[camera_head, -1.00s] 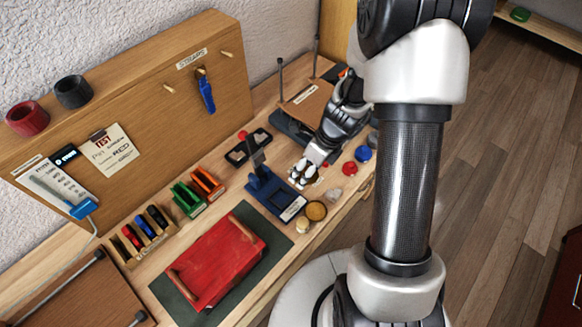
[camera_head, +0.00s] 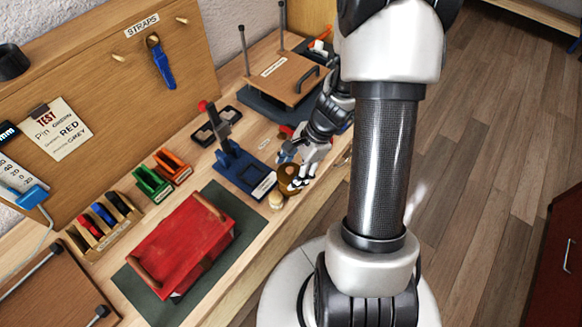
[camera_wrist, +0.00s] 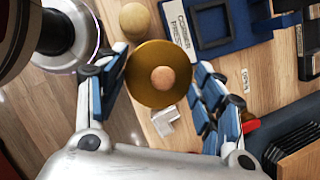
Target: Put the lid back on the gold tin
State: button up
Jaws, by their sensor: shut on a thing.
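The lid (camera_wrist: 143,88) is a round gold disc with a pale wooden knob in its middle. In the wrist view it sits between the blue-padded fingers of my gripper (camera_wrist: 160,88), which is shut on its rim. In the head view my gripper (camera_head: 297,172) is at the gold tin (camera_head: 289,189), near the bench's front edge. The tin is mostly hidden by the lid and fingers. I cannot tell whether the lid is seated on it or just above.
A pale wooden round piece (camera_head: 276,201) stands close beside the tin. A blue fixture (camera_head: 243,172) is just behind to the left. A red box (camera_head: 182,247) lies on a dark mat farther left. A brown board with a handle (camera_head: 284,75) is at the back.

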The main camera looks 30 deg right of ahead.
jog(key=shift+f+b, duration=2.1)
jog(key=shift+f, duration=0.55)
jog(key=shift+f, duration=0.15)
jog(key=o, duration=0.9)
jog(key=shift+o, duration=0.8)
jog(key=shift+o, duration=1.2)
